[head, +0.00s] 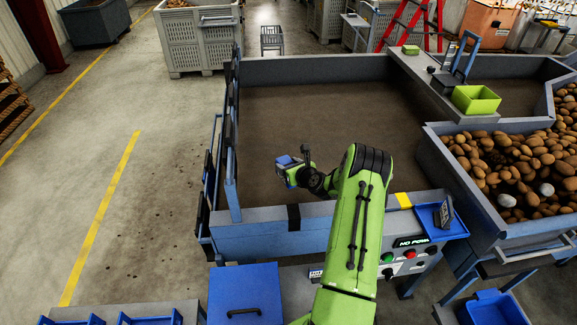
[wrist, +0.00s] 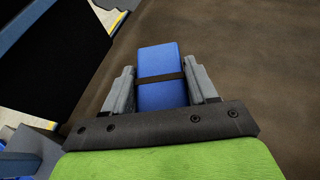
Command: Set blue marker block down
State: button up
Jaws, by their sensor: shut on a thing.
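The blue marker block (wrist: 160,62), with a dark band across it, is between the grey fingers of my gripper (wrist: 161,88) in the wrist view. The fingers are shut on its two sides. In the head view the block (head: 285,160) shows small and blue at the end of my green arm. My gripper (head: 291,168) is over the left part of the brown grader bed (head: 330,115). I cannot tell the height of the block above the bed.
The bed has a blue-grey rim and is bare around my gripper. Potatoes (head: 510,165) fill a bin on the right. A green tray (head: 475,99) sits on the divider. A control panel (head: 405,255) with buttons and a blue tray (head: 440,222) are at the front.

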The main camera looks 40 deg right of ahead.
jog(key=shift+w+d, duration=0.1)
jog(key=shift+w, duration=0.1)
jog(key=shift+s+f+b, duration=0.3)
jog(key=shift+f+b, duration=0.05)
jog(key=shift+b, duration=0.05)
notch_tip(320, 180, down, 6)
jog(key=b, duration=0.4)
jog(key=shift+r, duration=0.15)
jog(key=shift+f+b, duration=0.45)
jog(key=shift+f, duration=0.1)
jog(key=o, duration=1.4)
jog(key=shift+o, duration=0.2)
notch_tip(320, 180, up, 10)
jog(key=shift+p, duration=0.3)
